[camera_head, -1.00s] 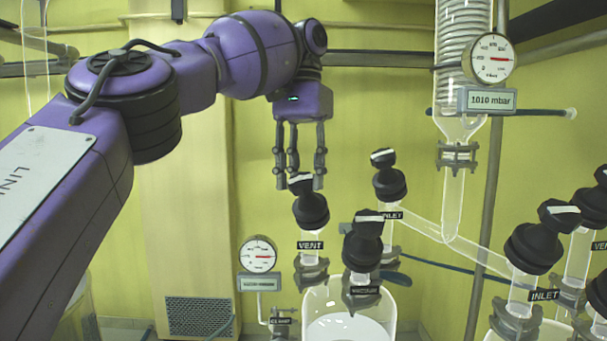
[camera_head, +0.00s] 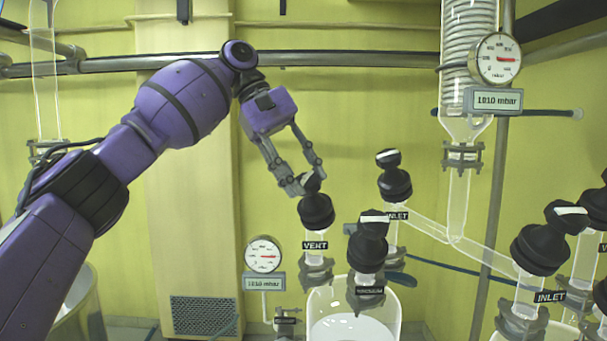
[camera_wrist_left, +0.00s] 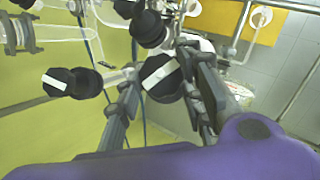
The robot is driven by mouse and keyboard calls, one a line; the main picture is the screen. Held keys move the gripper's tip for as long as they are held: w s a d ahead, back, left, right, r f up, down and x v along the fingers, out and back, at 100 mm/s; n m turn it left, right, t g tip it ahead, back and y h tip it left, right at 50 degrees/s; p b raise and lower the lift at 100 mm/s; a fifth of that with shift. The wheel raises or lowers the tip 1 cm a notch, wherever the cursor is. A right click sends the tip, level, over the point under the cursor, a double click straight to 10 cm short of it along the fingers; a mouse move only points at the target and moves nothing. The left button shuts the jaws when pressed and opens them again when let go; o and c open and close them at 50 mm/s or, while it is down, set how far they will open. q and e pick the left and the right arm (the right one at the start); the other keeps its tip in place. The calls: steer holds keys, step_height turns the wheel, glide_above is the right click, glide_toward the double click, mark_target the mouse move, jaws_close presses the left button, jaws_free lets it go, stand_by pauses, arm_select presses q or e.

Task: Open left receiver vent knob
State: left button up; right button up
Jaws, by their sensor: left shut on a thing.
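The left receiver's vent knob (camera_head: 316,210) is a black knob on a glass neck with a "VENT" label, above the left glass vessel (camera_head: 312,308). My left gripper (camera_head: 306,184) reaches down from the upper left, tilted, with its fingers on the knob's small upper part. It is shut on that part. In the left wrist view, a black knob cap (camera_wrist_left: 160,76) with a white stripe sits between the fingers. The fingers partly hide the knob's top in the head view. My right gripper is in no view.
Close by stand the black vacuum knob (camera_head: 368,250) and the inlet knob (camera_head: 394,184), to the right of the vent knob. More black knobs (camera_head: 540,250) are at the right edge. A round gauge (camera_head: 263,254) hangs left of the vent neck.

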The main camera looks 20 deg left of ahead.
arm_select(q)
steer(key=n+t+h, duration=0.1)
steer(key=n, duration=0.1)
steer(key=n+t, duration=0.1)
steer(key=n, duration=0.1)
steer(key=shift+s+a+f+h, duration=0.1)
steer(key=shift+a+f+h, duration=0.1)
steer(key=shift+h, duration=0.2)
steer(key=n+t, duration=0.2)
steer(key=n, duration=0.2)
steer(key=shift+s+a+h, duration=0.1)
steer(key=shift+s+h, duration=0.05)
steer(key=shift+h, duration=0.25)
steer(key=n+t, duration=0.3)
steer(key=n, duration=0.2)
steer(key=shift+s+t, duration=0.2)
steer(key=shift+t, duration=0.2)
steer(key=shift+s+n+t+y, duration=0.1)
steer(key=shift+n+t+y, duration=0.45)
steer(key=shift+n, duration=0.75)
steer(key=shift+r, duration=0.1)
steer(key=o, duration=0.8)
steer(key=shift+c, duration=0.2)
steer(key=shift+o, duration=1.4)
